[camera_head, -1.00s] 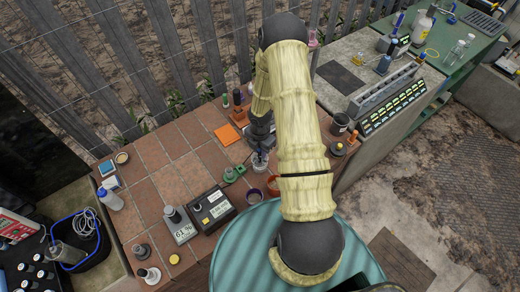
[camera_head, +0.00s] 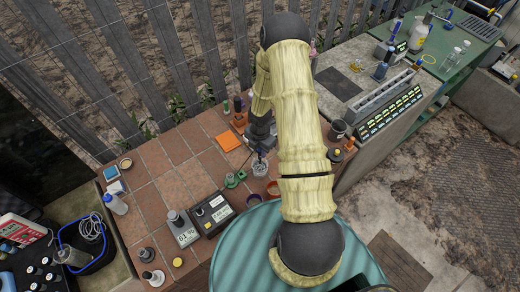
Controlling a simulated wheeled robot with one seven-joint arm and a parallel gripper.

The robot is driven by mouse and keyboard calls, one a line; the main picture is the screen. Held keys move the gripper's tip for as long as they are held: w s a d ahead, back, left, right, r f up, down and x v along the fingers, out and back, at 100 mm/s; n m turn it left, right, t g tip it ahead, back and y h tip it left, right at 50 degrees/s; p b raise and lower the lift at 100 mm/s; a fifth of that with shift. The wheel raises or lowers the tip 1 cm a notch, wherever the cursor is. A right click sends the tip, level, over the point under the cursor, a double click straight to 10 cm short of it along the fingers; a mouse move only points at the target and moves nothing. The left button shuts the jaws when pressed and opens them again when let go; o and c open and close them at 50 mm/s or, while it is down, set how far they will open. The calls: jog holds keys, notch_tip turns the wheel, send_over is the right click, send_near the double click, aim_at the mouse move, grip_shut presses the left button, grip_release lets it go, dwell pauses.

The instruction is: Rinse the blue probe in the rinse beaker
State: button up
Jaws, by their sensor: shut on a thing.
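My gripper (camera_head: 260,153) points down at the tiled bench, partly hidden by my own arm. It is shut on a thin probe, apparently the blue one. The probe's colour is too small to make out. A small clear beaker (camera_head: 260,170), apparently the rinse beaker, stands right below the gripper. The held probe's lower end overlaps the beaker's mouth. I cannot tell how deep it reaches.
A green clamp-like item (camera_head: 232,180) and a red-rimmed cup (camera_head: 273,189) stand close to the beaker. An orange card (camera_head: 228,137) lies behind left. The tiles at left are mostly clear.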

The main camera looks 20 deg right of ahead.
jog(key=shift+r+p, duration=1.15)
jog(key=shift+r, duration=0.6)
jog(key=shift+f, duration=0.1)
